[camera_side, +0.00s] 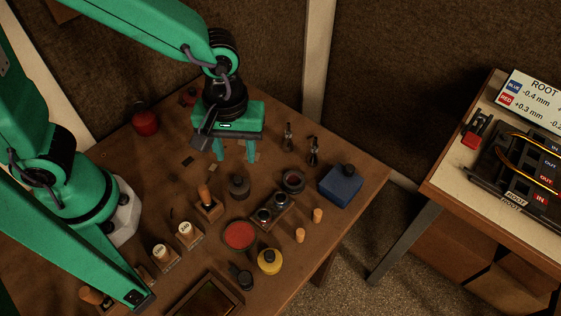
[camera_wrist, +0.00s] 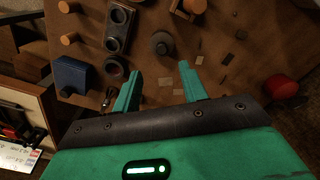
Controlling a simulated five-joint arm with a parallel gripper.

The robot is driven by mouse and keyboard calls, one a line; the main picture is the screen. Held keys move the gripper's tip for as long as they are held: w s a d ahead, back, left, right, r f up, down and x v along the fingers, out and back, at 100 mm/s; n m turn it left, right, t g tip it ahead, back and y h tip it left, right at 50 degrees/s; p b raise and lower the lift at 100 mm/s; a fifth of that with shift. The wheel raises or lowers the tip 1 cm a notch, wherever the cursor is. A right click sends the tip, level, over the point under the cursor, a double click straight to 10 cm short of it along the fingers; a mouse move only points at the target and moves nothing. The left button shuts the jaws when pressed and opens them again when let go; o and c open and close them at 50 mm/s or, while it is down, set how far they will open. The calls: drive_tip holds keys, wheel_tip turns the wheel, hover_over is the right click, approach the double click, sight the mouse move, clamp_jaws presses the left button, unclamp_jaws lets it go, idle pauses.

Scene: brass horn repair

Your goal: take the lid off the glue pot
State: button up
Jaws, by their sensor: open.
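A dark round pot with a small knob on top (camera_side: 239,186) stands on the brown bench and looks like the glue pot. Its lid appears to be on, though lid and body are hard to tell apart. It also shows in the wrist view (camera_wrist: 162,45), just beyond the gap between my fingertips. My gripper (camera_side: 235,158) points down, open and empty, above the bench and behind the pot in the side view. Its two green fingers also show in the wrist view (camera_wrist: 159,70), apart from the pot.
A blue box with a dark knob (camera_side: 341,187), a dark block with round holders (camera_side: 271,211), a red round dish (camera_side: 239,235) and a yellow pot (camera_side: 269,262) stand around. A red bottle (camera_side: 145,122) is back left. A wooden-handled tool (camera_side: 204,196) stands left of the dark pot.

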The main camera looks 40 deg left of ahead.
sight(238, 178)
drive_tip(key=shift+f, duration=1.3)
drive_tip(key=shift+f, duration=0.1)
drive_tip(key=f, duration=0.3)
drive_tip(key=shift+s+a+f, duration=0.1)
drive_tip(key=shift+s, duration=0.2)
drive_tip(key=shift+f, duration=0.85)
clamp_jaws()
